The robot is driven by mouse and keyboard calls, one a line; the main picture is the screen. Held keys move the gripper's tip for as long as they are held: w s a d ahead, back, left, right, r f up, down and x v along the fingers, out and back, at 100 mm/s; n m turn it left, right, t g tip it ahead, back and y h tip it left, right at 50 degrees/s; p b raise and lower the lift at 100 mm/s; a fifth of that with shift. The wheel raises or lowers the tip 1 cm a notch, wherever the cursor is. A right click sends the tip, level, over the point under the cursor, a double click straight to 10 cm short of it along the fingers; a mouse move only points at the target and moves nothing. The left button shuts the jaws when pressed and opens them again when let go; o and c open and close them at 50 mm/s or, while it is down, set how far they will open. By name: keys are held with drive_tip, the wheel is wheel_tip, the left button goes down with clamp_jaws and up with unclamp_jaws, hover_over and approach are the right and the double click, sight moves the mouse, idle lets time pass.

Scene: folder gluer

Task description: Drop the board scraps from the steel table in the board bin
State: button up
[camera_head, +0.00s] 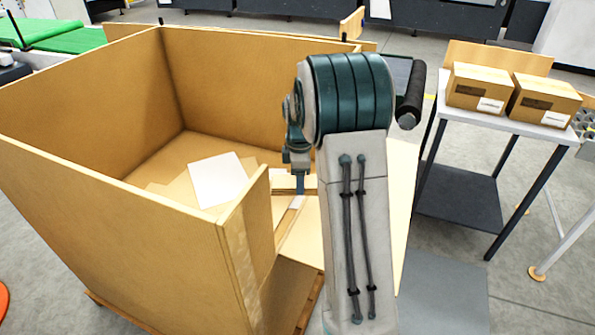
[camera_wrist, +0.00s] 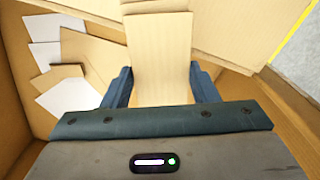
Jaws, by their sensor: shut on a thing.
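The board bin (camera_head: 95,90) is a large tan open-topped box with a low opening in its near side. White and tan board pieces lie flat on its floor, one white piece (camera_head: 218,180) in the middle. My gripper (camera_head: 300,190) points down over the bin's right part, partly hidden by my arm. In the wrist view my gripper (camera_wrist: 160,88) has its blue fingers on both sides of a tan board scrap (camera_wrist: 158,50) and is shut on it. Loose scraps (camera_wrist: 66,93) lie below to the left.
A table (camera_head: 555,131) with a pale top and dark lower shelf stands at the right, bearing two cartons (camera_head: 492,88). I see no scraps on its visible top. A bin wall edge (camera_head: 258,205) stands close to my gripper. Grey floor (camera_head: 535,215) is open beyond.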

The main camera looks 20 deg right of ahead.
drive_tip(key=w+a+f+p, duration=0.2)
drive_tip(key=w+a+f, duration=0.1)
drive_tip(key=w+a, duration=0.8)
drive_tip(key=shift+p, duration=0.35)
drive_tip(key=shift+s, duration=0.1)
drive_tip(key=o, duration=1)
drive_tip(key=shift+o, duration=0.2)
wheel_tip(320, 180, up, 14)
drive_tip(key=b, duration=0.1)
drive_tip(key=shift+b, duration=0.4)
drive_tip(key=shift+f, duration=0.15)
